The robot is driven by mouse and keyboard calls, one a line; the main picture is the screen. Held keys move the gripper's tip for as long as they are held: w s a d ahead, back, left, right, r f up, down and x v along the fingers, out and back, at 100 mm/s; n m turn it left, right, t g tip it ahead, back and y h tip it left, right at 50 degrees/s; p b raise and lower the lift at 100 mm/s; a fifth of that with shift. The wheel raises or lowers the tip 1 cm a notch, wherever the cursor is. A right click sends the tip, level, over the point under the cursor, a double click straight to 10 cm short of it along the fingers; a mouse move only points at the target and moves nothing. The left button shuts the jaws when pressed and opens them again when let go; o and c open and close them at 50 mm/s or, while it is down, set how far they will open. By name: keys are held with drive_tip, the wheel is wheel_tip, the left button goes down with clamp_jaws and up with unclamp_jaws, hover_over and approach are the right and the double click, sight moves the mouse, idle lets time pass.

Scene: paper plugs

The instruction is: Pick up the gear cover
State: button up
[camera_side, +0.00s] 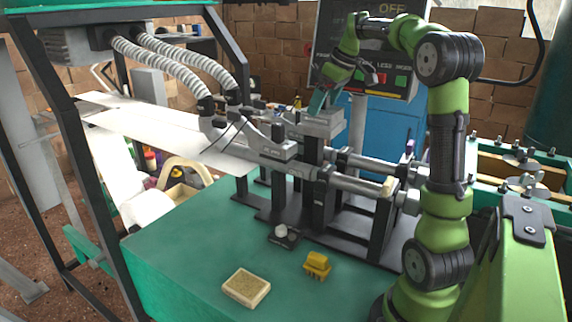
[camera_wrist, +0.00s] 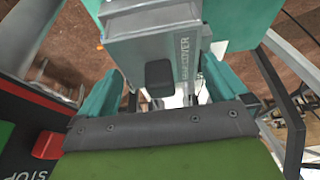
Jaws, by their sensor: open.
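The gear cover (camera_side: 322,123) is a grey box on top of the machine, near the middle of the side view. In the wrist view the grey cover (camera_wrist: 187,48) shows printed lettering that ends in "COVER", with a black block-shaped knob (camera_wrist: 159,74) on it. My gripper (camera_side: 319,101) is just above the cover in the side view. In the wrist view its teal fingers (camera_wrist: 168,88) are spread apart, one on each side of the knob. The fingers are open and hold nothing. I cannot tell whether they touch the cover.
A control panel (camera_side: 372,62) with coloured buttons stands behind my gripper. Ribbed hoses (camera_side: 172,60) and metal rods (camera_side: 350,181) are close by. A yellow brush-like block (camera_side: 317,265) and a tan sponge-like block (camera_side: 246,287) lie on the green table (camera_side: 190,250), whose front left is clear.

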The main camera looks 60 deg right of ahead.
drive_tip(key=shift+w+f, duration=0.15)
drive_tip(key=shift+f, duration=0.25)
drive_tip(key=shift+c, duration=0.2)
drive_tip(key=c, duration=0.7)
drive_tip(key=shift+c, duration=0.2)
drive_tip(key=shift+r, duration=0.2)
